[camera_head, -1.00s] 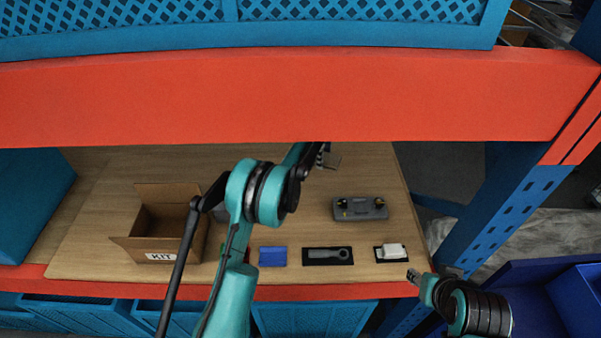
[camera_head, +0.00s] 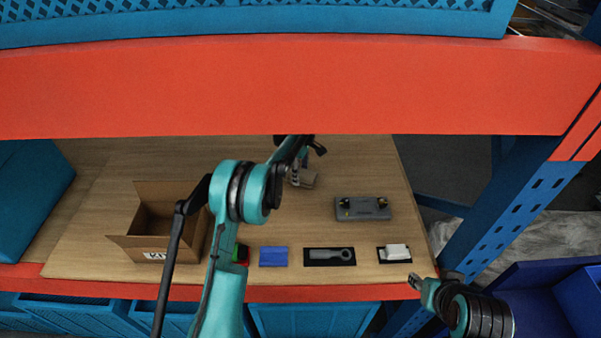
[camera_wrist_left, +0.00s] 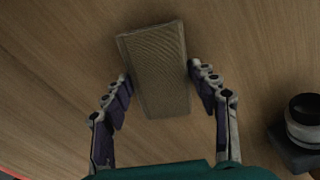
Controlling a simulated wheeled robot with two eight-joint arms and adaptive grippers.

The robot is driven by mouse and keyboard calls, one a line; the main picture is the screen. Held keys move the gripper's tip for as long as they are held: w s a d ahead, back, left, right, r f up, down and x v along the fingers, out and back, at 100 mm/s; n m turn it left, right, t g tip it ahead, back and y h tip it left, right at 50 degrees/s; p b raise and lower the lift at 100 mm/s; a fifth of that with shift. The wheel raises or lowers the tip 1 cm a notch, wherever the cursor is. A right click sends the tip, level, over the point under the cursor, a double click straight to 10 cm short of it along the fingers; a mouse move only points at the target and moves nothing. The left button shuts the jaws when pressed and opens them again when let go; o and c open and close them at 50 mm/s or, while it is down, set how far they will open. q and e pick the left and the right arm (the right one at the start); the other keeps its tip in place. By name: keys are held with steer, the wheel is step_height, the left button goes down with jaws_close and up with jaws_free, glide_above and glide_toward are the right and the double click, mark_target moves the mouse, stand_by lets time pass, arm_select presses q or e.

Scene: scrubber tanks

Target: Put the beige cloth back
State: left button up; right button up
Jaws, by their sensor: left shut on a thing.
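The beige cloth (camera_head: 309,179) is a folded block in my left gripper (camera_head: 298,177), over the wooden board at mid-shelf. In the left wrist view, the cloth (camera_wrist_left: 158,72) lies between the two fingers of my left gripper (camera_wrist_left: 160,84), which is shut on it. Bare wood shows around and behind it; I cannot tell its height over the board. My right gripper (camera_head: 415,282) is by the front right corner of the shelf, apart from the objects. Its finger opening is too small to read.
An open cardboard box (camera_head: 160,226) marked KIT stands at the left. Along the front lie a blue block (camera_head: 273,257), a grey tool (camera_head: 325,255) on a black pad, and a white item (camera_head: 396,251) on another. A grey device with knobs (camera_head: 362,208) sits behind. An orange beam (camera_head: 290,88) crosses above.

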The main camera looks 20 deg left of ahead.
mark_target(301, 173)
arm_select(q)
steer(key=shift+f, duration=0.15)
steer(key=o, duration=1.3)
steer(key=shift+r, duration=0.35)
step_height(301, 173, up, 7)
steer(key=shift+r+p, duration=0.1)
steer(key=shift+p, duration=0.6)
